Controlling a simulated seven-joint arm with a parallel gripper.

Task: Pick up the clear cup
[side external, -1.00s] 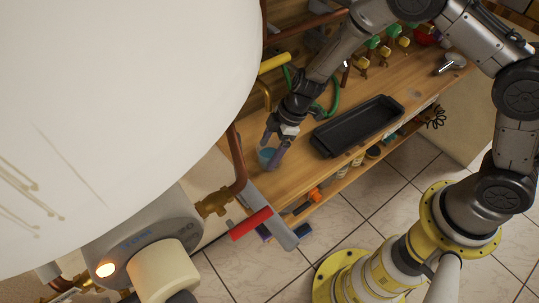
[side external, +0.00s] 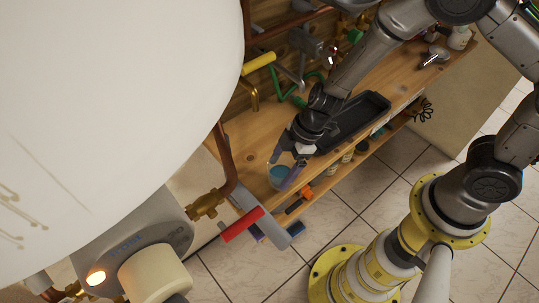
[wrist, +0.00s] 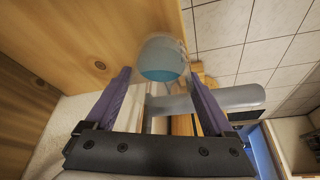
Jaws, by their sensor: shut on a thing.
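The clear cup (side external: 279,174) with blue content is between the fingers of my gripper (side external: 282,171) near the front edge of the wooden bench in the side view. In the wrist view the cup (wrist: 163,58) sits beyond and between the two purple fingers of my gripper (wrist: 160,78), which is shut on it. The bench edge and floor tiles show behind the cup, and it appears raised off the bench. The exact finger contact is hard to see.
A black tray (side external: 350,122) lies on the wooden bench (side external: 236,140) beside my arm. A large white tank (side external: 110,100) fills the left. Copper pipes and a red-handled valve (side external: 242,225) are near the cup. Small items sit on the lower shelf. Tiled floor lies in front.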

